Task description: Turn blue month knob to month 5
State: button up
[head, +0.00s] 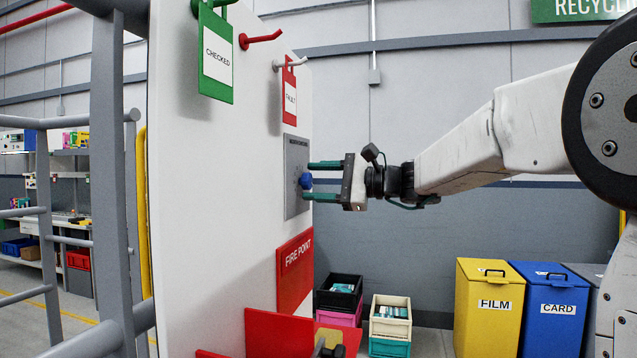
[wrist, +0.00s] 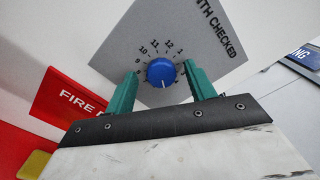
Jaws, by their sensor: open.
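The blue month knob (wrist: 161,72) sits on a grey dial plate (wrist: 205,30) marked "...NTH CHECKED". The numbers 9, 10, 11, 12 and 1 show around its upper side; the lower numbers are hidden or unreadable. Its white pointer line points down in the wrist view, towards the gripper body. My gripper (wrist: 160,76) is open, with one green finger on each side of the knob and a gap on both sides. In the head view, the knob (head: 307,181) lies between the fingertips of my gripper (head: 314,181), which reaches the plate (head: 295,150) from the right.
The plate is on a white panel (head: 215,200). Above it hang a red FAULT tag (head: 289,95) and a green CHECKED tag (head: 216,60) on hooks. A red FIRE POINT sign (head: 295,270) is below. Crates (head: 390,318) and yellow and blue bins (head: 488,320) stand on the floor.

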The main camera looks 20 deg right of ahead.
jog(key=v, duration=0.7)
jog(key=shift+s+d, duration=0.2)
jog(key=shift+d, duration=0.05)
jog(key=s+a+f+n+g+h, duration=0.25)
jog(key=s+f, duration=0.35)
jog(key=f, duration=0.3)
jog(key=s+a+f+n+g+h, duration=0.2)
jog(key=s+f+g+h, duration=0.15)
jog(key=s+f, duration=0.4)
jog(key=s+f+n+g+h, duration=0.1)
jog(key=s+f+n+h, duration=0.3)
jog(key=s, duration=0.5)
jog(key=s+d+f+n+g+h, duration=0.1)
jog(key=s+f+n+h, duration=0.3)
jog(key=s+f, duration=0.4)
jog(key=shift+s+f+n+g+h, duration=0.3)
jog(key=shift+s+g, duration=0.3)
jog(key=shift+s, duration=0.55)
